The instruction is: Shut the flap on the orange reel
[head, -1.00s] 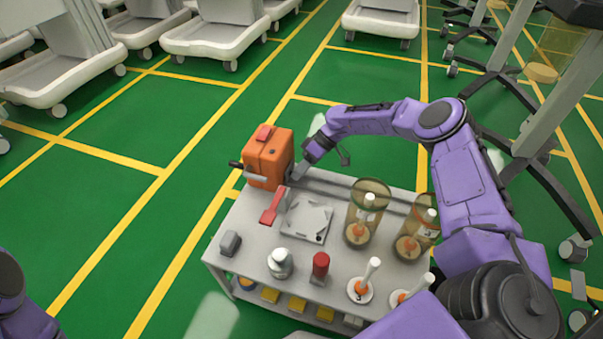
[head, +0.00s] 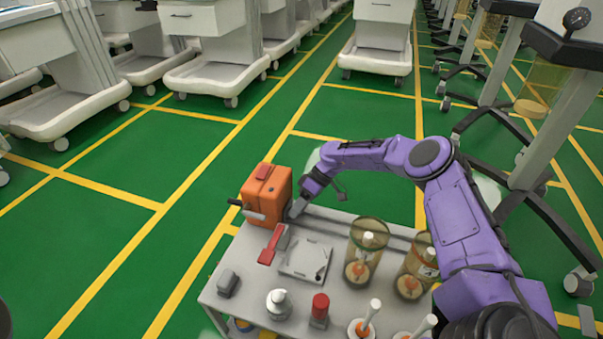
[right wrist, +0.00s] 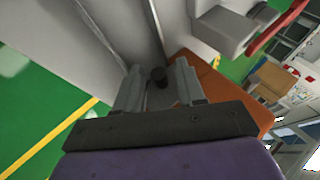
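The orange reel (head: 266,196) stands upright at the back left corner of the grey cart top. It has a red piece (head: 264,171) on top and a dark crank handle on its left. I cannot clearly make out its flap or how far it stands open. My right gripper (head: 295,209) is low at the reel's right side. In the right wrist view its two grey fingers (right wrist: 159,88) are apart, with a dark round knob (right wrist: 158,75) showing between or just beyond them. Orange reel surface (right wrist: 228,92) lies right of the fingers there. I cannot tell whether they touch it. My left gripper is out of view.
White carts stand behind, with open green floor to the left.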

